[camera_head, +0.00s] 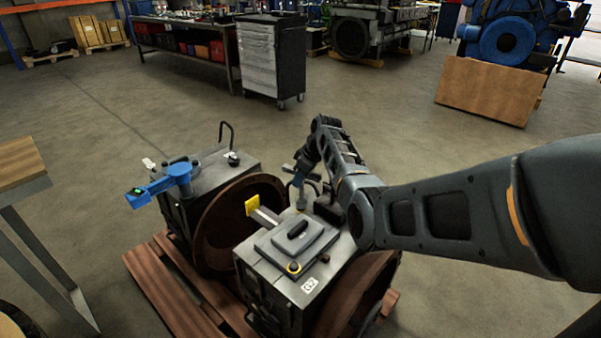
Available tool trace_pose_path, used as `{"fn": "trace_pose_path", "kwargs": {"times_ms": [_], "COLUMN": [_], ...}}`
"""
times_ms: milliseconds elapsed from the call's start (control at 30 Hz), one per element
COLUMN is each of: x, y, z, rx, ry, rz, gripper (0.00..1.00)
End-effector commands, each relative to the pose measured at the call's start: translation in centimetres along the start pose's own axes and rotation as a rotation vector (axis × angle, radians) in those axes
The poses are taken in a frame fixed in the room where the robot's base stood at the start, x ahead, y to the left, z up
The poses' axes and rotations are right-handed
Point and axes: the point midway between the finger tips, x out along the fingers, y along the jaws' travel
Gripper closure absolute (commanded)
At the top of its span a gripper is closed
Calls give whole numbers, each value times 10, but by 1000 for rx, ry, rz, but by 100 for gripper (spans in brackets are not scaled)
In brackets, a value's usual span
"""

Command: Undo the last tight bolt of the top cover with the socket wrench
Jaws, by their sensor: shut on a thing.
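The top cover (284,248) is a grey plate with a raised black handle, on the near engine block (264,284). A yellow-ringed bolt (294,267) shows at its near corner. My gripper (302,187) is above the far edge of this block, past the cover's handle. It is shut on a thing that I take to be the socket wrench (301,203). Only a short upright part of it shows below the fingers. Whether it touches a bolt cannot be told. The cover's far right side is partly hidden by my arm.
A yellow-ended grey bar (252,205) sticks out beside the cover. A blue tool (165,183) with a green display sits on the second block at left. Both blocks stand on a reddish wooden pallet (170,285). A table (22,165) is at far left. Open floor lies behind.

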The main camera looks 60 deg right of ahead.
Motion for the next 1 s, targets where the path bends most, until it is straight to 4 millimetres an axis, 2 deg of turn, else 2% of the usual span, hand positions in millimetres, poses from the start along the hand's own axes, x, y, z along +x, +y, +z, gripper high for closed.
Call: {"fn": "trace_pose_path", "kwargs": {"times_ms": [1000], "x": [-1], "y": [2], "z": [-1], "rx": [643], "ry": [3], "rz": [269], "gripper": [100]}}
